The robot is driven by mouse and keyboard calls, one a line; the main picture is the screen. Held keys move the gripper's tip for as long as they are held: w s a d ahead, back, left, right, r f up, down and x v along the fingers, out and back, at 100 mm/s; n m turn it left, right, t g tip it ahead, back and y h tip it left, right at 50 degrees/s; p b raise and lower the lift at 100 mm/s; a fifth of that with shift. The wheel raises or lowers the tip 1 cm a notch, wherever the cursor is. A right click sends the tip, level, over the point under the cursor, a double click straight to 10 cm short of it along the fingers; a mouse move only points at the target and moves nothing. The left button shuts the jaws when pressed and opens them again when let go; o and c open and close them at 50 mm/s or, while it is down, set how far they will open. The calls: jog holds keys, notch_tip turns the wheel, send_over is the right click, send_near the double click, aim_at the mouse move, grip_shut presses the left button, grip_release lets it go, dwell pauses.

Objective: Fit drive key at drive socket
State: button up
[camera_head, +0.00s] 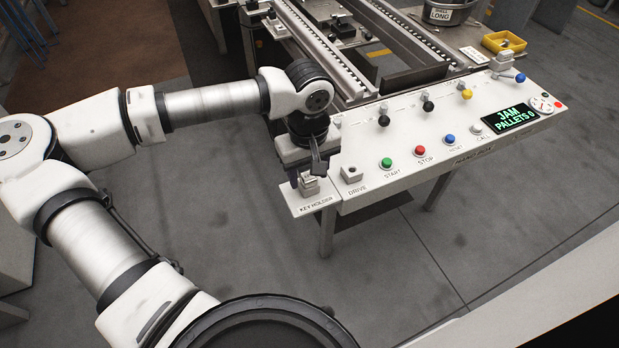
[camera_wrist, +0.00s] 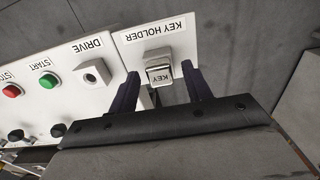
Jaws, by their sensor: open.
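The drive key (camera_wrist: 160,74) sits in the key holder (camera_wrist: 133,38) in the wrist view, its metal top marked KEY. In the head view the key holder (camera_head: 315,203) is the small plate at the panel's near left corner, with the key (camera_head: 309,185) on it below my gripper. My gripper (camera_wrist: 162,84) is open, its two dark fingers one on each side of the key, with a gap visible on both sides. The drive socket (camera_head: 351,174) is a light block with a dark hole, beside the key holder. It also shows in the wrist view (camera_wrist: 92,75).
The control panel has a green START button (camera_head: 386,163), a red STOP button (camera_head: 420,153) and several knobs. A display (camera_head: 510,116) reads JAM, PALLETS 0. Conveyor rails (camera_head: 330,60) stand behind the panel. The floor in front is clear.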

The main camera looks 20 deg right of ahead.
aim_at(308, 176)
grip_shut()
jog(key=shift+r+p, duration=1.2)
jog(key=shift+r, duration=1.8)
